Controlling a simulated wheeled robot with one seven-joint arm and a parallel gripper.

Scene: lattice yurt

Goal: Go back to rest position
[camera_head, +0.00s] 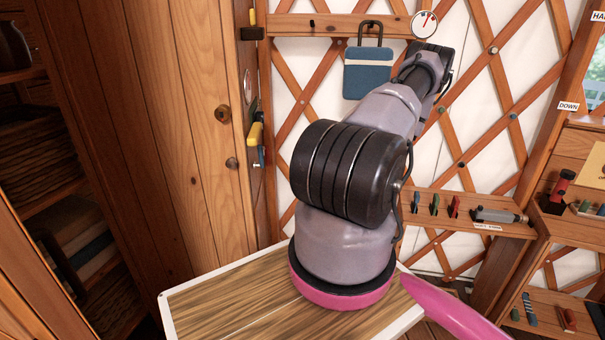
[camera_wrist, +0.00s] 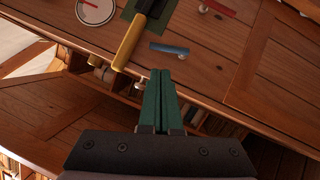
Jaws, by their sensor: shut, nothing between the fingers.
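My gripper (camera_wrist: 161,72) shows in the wrist view with its two green fingers pressed together and nothing between them. It points toward a wooden panelled surface. A yellow-handled tool (camera_wrist: 130,42) is close to the left of the fingertips, apart from them. In the head view my arm rises from its pink-ringed base and reaches up and away toward the lattice wall; the gripper itself is hidden there.
A wooden door (camera_head: 140,110) with knobs is at left, beside dark shelves (camera_head: 70,200). A blue pouch (camera_head: 368,75) and a round dial (camera_head: 424,25) hang on the lattice wall. A small tool shelf (camera_head: 465,212) is at right. In the wrist view, a blue bar (camera_wrist: 170,49) is near the fingertips.

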